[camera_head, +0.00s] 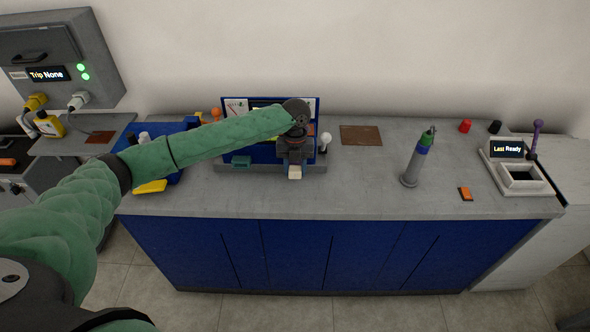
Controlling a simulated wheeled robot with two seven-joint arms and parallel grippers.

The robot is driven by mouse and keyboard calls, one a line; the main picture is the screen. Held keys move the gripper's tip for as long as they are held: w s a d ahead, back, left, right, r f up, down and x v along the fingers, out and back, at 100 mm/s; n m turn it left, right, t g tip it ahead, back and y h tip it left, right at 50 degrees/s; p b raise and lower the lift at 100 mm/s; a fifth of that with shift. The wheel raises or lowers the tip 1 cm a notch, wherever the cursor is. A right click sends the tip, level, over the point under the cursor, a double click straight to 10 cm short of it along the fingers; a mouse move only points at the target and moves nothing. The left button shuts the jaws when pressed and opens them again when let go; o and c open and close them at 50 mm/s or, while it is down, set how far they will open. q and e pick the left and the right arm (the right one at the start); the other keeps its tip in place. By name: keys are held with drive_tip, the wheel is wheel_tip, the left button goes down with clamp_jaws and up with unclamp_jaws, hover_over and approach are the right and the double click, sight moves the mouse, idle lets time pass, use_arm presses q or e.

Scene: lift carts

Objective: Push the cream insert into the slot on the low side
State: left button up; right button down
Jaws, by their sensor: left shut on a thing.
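My left gripper (295,164) reaches in from the left and points down in front of the blue panel unit (228,118) on the grey bench. It is shut on the cream insert (295,173), whose pale end shows below the fingers. A teal block (241,162) sits on the left part of the unit's low front. The gripper and arm hide the middle of the panel and any slot there. I cannot tell whether the insert touches the unit. My right gripper is out of view.
A white-knobbed lever (326,139) stands just right of the gripper. Further right are a brown plate (361,135), a green-topped grey bottle (417,160), an orange block (465,194) and a white "Last Ready" device (516,170). The bench front (350,195) is clear.

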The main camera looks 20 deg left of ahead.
use_arm(q)
drive_tip(key=shift+w, duration=0.15)
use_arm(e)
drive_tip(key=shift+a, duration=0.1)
use_arm(q)
drive_tip(key=shift+w+a+f, duration=0.1)
drive_tip(key=shift+w+a, duration=0.05)
drive_tip(key=shift+w, duration=0.15)
drive_tip(key=o, duration=0.8)
drive_tip(key=shift+o, duration=1.4)
drive_tip(key=shift+w+r+b, duration=0.1)
drive_tip(key=shift+r+b, duration=0.3)
drive_tip(key=shift+b, duration=0.1)
drive_tip(key=r, duration=0.2)
drive_tip(key=r+b, duration=0.1)
drive_tip(key=r, duration=0.1)
drive_tip(key=r+b, duration=0.1)
drive_tip(key=r, duration=0.1)
drive_tip(key=shift+w+a, duration=0.15)
drive_tip(key=shift+w, duration=0.2)
drive_tip(key=shift+r, duration=0.5)
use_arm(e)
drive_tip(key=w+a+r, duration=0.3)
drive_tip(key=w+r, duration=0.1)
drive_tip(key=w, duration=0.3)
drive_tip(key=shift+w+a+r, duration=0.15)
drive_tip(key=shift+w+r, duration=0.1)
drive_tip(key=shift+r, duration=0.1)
